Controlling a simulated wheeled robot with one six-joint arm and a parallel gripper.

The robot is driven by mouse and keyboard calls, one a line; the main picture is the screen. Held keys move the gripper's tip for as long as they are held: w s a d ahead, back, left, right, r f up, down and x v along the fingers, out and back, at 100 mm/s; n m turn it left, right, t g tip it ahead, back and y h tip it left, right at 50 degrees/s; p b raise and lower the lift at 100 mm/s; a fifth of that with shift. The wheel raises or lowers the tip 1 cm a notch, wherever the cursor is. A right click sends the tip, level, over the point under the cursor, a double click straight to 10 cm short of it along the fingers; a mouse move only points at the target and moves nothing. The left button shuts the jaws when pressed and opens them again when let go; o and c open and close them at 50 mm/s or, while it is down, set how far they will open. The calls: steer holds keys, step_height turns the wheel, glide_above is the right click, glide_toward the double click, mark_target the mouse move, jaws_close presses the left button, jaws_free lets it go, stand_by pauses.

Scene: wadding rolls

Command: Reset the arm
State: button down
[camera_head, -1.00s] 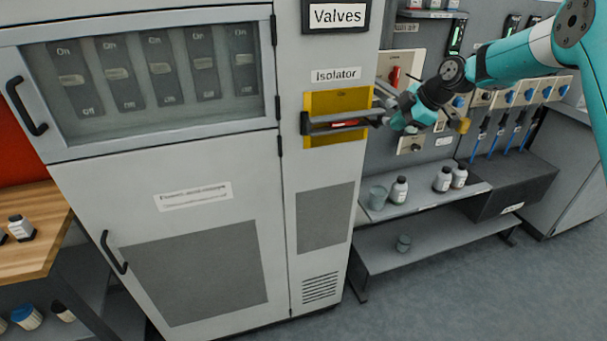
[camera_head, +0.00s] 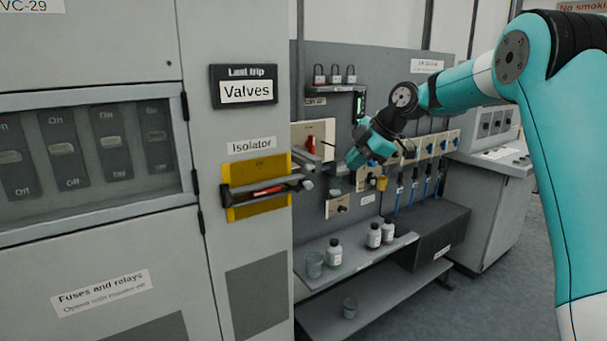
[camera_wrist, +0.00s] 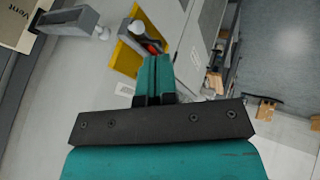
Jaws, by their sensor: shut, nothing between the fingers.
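My gripper (camera_head: 352,161) is shut and empty. It hangs in the air in front of the cabinet, up and to the right of the isolator handle's end, apart from it. Its teal fingers (camera_wrist: 154,75) are together in the wrist view. My arm reaches in from the right. The isolator's yellow plate (camera_head: 275,207) carries a dark bar handle (camera_head: 240,201) with a red part (camera_head: 267,190). The yellow plate also shows past the fingertips in the wrist view (camera_wrist: 125,58).
Right of the cabinet, a grey panel holds a red switch (camera_head: 311,145) and several blue-marked plates. A console (camera_head: 495,150) stands further right. Grey floor lies clear at lower right.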

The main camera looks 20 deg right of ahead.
steer(key=s+a+r+m+g, duration=0.1)
steer(key=s+a+m+g, duration=0.3)
steer(key=s+a, duration=1.25)
steer(key=s+a+f+m, duration=0.1)
steer(key=s+f+m, duration=0.1)
steer(key=s, duration=0.9)
steer(key=s+a+f+m+g+h, duration=0.1)
steer(key=s+m, duration=0.4)
steer(key=s, duration=0.5)
step_height(320, 180, down, 2)
steer(key=shift+s+a+f, duration=0.2)
steer(key=shift+s+a, duration=0.15)
steer(key=shift+a, duration=0.1)
